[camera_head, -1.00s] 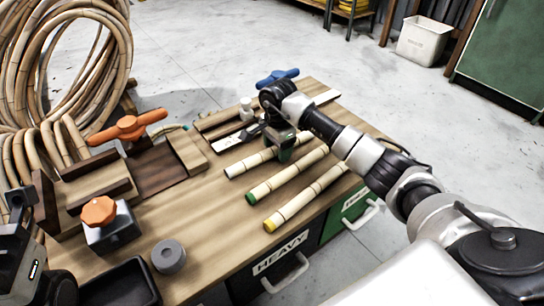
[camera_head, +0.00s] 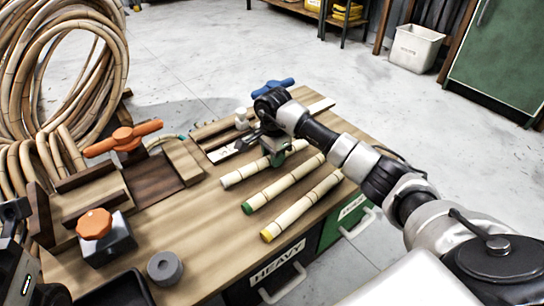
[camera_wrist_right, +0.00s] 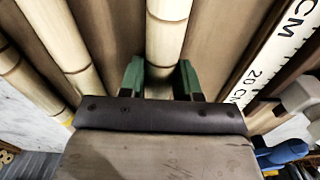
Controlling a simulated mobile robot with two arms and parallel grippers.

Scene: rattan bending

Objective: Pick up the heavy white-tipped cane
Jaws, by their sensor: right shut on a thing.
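The white-tipped cane (camera_head: 238,175) lies on the wooden bench (camera_head: 190,235), the one farthest left of three canes laid side by side. My right gripper (camera_head: 281,153) reaches over it from above, with its green fingers on either side of the shaft. In the right wrist view the gripper (camera_wrist_right: 161,80) is shut on the cane (camera_wrist_right: 166,45). I see no clear gap between the cane and the bench. The green-tipped cane (camera_head: 282,187) and the yellow-tipped cane (camera_head: 302,206) lie apart from it. My left gripper's fingers do not show.
A ruler (camera_wrist_right: 268,65) lies beside the held cane. A blue-handled clamp (camera_head: 273,86) stands behind it. A bending jig with an orange handle (camera_head: 123,138), an orange knob (camera_head: 94,225) and a grey cylinder (camera_head: 165,267) occupy the left side. A HEAVY-labelled drawer (camera_head: 278,262) is at the front.

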